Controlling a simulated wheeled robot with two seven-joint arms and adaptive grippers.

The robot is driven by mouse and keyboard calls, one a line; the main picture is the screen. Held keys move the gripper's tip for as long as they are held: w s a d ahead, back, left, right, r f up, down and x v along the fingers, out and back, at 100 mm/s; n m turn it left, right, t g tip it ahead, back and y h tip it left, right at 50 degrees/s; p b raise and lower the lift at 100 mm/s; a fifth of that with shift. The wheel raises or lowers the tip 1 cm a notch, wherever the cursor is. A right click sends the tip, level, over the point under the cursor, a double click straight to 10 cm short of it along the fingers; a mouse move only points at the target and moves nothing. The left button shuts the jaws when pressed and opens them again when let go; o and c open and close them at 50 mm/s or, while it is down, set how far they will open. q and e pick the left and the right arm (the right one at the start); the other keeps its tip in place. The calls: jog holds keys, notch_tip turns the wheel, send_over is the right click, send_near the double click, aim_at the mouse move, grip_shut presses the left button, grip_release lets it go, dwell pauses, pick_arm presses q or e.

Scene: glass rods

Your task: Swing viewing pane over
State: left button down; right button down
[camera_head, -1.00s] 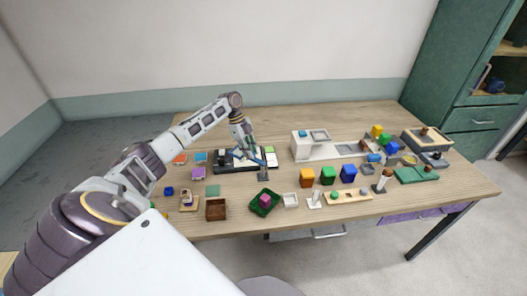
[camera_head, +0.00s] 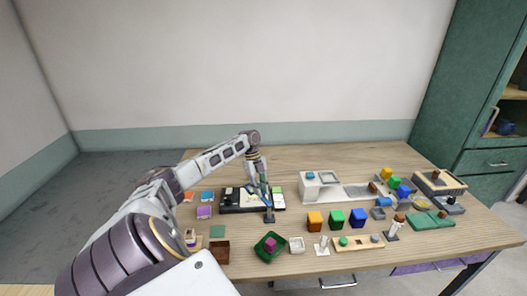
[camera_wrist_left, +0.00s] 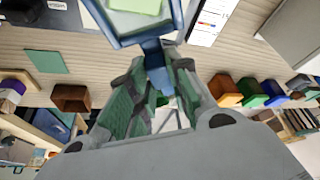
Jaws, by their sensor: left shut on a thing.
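The viewing pane (camera_wrist_left: 113,38) is a blue-framed pane with a blue stem, at the top of the left wrist view. A light green patch shows through or beyond it. In the head view the pane (camera_head: 267,190) is small and partly hidden by my gripper, above the right part of a black board (camera_head: 236,208). My left gripper (camera_head: 263,183) is over that board. In the wrist view its green-padded fingers (camera_wrist_left: 158,82) are shut on the blue stem of the pane. My right gripper is not in view.
A small dark stand (camera_head: 269,216) is at the board's front edge. Orange (camera_head: 315,221), green (camera_head: 336,219) and blue (camera_head: 358,218) boxes stand to the right. A white unit (camera_head: 312,190) is behind them. A wooden box (camera_head: 219,251) and a green tray (camera_head: 260,250) lie in front.

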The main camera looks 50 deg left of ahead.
pick_arm(q)
jog(key=c, duration=1.3)
grip_release()
jog(key=shift+r, duration=0.1)
jog(key=shift+v, duration=5.9)
jog(key=shift+d, duration=0.15)
